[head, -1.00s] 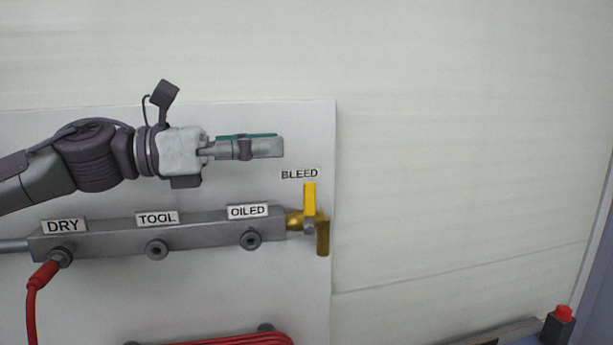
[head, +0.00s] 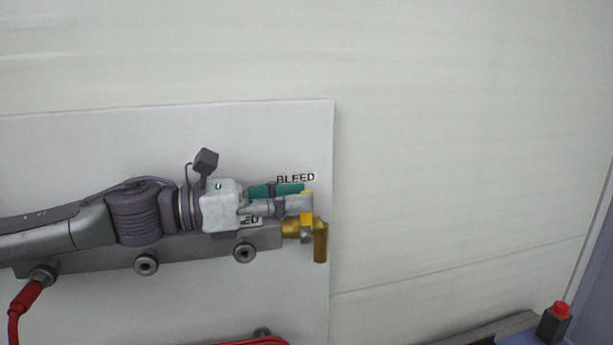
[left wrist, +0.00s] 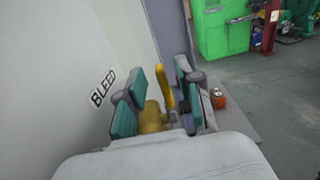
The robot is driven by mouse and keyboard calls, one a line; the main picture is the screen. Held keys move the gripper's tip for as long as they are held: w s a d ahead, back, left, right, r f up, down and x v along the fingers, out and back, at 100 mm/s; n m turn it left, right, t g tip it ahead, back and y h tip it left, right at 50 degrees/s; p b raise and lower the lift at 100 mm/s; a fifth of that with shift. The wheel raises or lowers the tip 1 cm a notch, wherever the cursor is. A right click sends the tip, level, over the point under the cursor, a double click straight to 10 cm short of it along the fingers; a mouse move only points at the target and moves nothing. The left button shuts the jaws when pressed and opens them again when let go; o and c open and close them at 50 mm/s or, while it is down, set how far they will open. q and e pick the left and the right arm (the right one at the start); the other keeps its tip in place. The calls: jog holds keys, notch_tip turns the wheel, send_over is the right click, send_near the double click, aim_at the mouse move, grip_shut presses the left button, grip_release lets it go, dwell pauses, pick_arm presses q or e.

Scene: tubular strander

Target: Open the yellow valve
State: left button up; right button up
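The yellow valve handle (left wrist: 164,88) stands up from the brass valve body (head: 320,243) at the right end of the grey manifold. My left gripper (head: 305,197) is at the handle, just under the BLEED label (head: 297,178). In the left wrist view the gripper (left wrist: 156,88) is open, with one teal-padded finger on each side of the handle. The handle looks closer to the right-hand finger; I cannot tell whether they touch. In the head view a finger hides most of the handle. My right gripper is not in view.
The grey manifold (head: 190,252) has several ports, with a red hose (head: 28,296) plugged in at its left. A coiled red hose hangs below. A box with a red button (head: 560,309) is at lower right. The wall right of the valve is clear.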

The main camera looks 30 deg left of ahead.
pick_arm(q)
jog(key=shift+p+x, duration=0.55)
jog(key=shift+x, duration=0.65)
grip_shut()
